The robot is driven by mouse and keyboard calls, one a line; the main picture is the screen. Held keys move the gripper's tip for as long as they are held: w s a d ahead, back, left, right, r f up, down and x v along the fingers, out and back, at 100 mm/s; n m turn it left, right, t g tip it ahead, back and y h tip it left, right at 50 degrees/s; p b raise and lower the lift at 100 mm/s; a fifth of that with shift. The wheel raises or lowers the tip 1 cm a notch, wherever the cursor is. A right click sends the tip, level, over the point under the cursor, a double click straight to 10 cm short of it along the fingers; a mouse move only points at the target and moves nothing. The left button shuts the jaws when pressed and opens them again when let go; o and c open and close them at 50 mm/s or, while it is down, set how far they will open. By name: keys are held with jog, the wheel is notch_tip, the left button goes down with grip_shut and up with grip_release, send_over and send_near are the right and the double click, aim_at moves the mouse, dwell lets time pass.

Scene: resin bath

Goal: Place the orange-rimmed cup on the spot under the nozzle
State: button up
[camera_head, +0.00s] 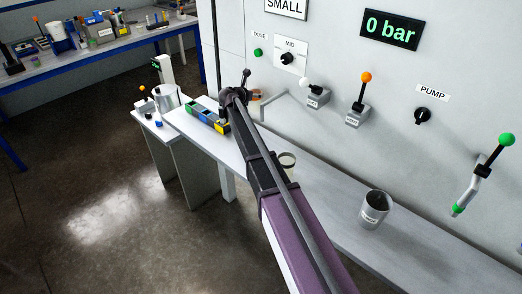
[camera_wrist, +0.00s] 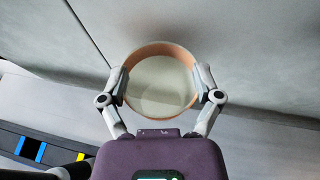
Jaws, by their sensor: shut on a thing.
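The orange-rimmed cup (camera_wrist: 160,48) is between the two fingers of my gripper (camera_wrist: 161,90) in the wrist view, with its pale inside facing the camera. The fingers are shut on its sides. In the head view a small part of the cup (camera_head: 256,96) shows beside the end of my arm, near the wall and above the far part of the bench. My arm hides most of the gripper there. A grey pipe (camera_head: 272,99), perhaps the nozzle, comes out of the wall just right of the cup. I cannot make out the spot under it.
A tray with coloured blocks (camera_head: 208,116) lies left of my arm on the narrow bench (camera_head: 325,190). A grey metal cup (camera_head: 374,209) stands on the bench at right. A round pale-rimmed thing (camera_head: 288,159) is partly behind my arm. Levers and knobs line the wall (camera_head: 440,60).

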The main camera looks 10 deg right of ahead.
jog(key=shift+s, duration=0.1)
jog(key=s+a+f+b, duration=0.2)
jog(key=s+a, duration=0.2)
jog(key=s, duration=0.5)
jog(key=s+a+f+b, duration=0.2)
jog(key=s+a, duration=0.2)
jog(key=s, duration=0.5)
jog(key=s+a+f+m+b, duration=0.1)
jog(key=s+a, duration=0.4)
jog(key=s, duration=0.5)
jog(key=shift+f+g+h+b, duration=0.3)
jog(key=shift+f+h+b, duration=0.1)
jog(key=shift+f+b, duration=0.2)
jog(key=shift+a, duration=0.1)
jog(key=w+d, duration=1.1)
jog(key=d, duration=0.1)
jog(key=shift+d, duration=0.15)
jog(key=shift+w, duration=0.15)
